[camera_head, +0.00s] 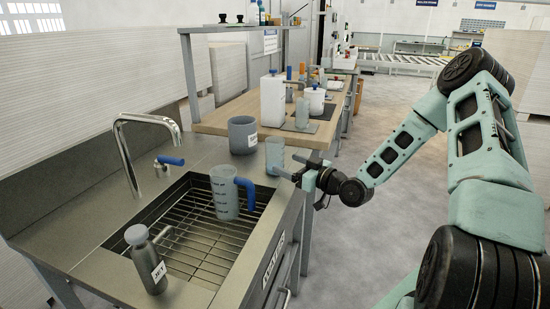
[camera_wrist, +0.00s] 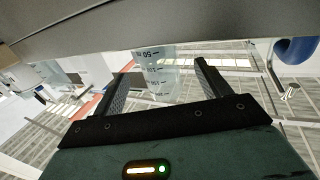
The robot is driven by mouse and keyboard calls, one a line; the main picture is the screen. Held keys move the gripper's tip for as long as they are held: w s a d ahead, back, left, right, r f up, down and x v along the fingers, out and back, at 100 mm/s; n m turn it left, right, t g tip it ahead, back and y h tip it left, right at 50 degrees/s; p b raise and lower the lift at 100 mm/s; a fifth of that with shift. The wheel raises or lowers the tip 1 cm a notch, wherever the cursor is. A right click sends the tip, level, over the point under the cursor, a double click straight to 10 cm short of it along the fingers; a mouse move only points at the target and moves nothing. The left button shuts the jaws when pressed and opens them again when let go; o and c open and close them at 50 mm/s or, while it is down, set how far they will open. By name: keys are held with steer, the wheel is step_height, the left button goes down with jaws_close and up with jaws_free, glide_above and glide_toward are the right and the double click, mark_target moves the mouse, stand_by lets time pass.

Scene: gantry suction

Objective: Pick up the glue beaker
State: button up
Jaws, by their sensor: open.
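A clear, graduated beaker (camera_head: 275,157) stands upright on the steel counter by its right edge, beyond the sink. I take it as the glue beaker, though I read no name on it. My gripper (camera_head: 291,172) is open just to its right, fingers pointing at it. In the wrist view the beaker (camera_wrist: 154,68), with its volume marks, shows between the open fingers of my gripper (camera_wrist: 163,63). I cannot tell whether either finger touches it.
A grey labelled pot (camera_head: 242,135) stands close behind the beaker, to its left. A blue-handled measuring jug (camera_head: 224,195) stands at the sink, nearer the camera. A labelled bottle (camera_head: 149,262) and a tap (camera_head: 128,150) stand around the sink. A wooden bench (camera_head: 215,121) lies beyond.

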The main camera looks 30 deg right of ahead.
mark_target(282, 161)
steer(key=shift+p+x, duration=0.55)
steer(key=shift+x, duration=2.4)
steer(key=shift+d, duration=0.1)
steer(key=c, duration=1.2)
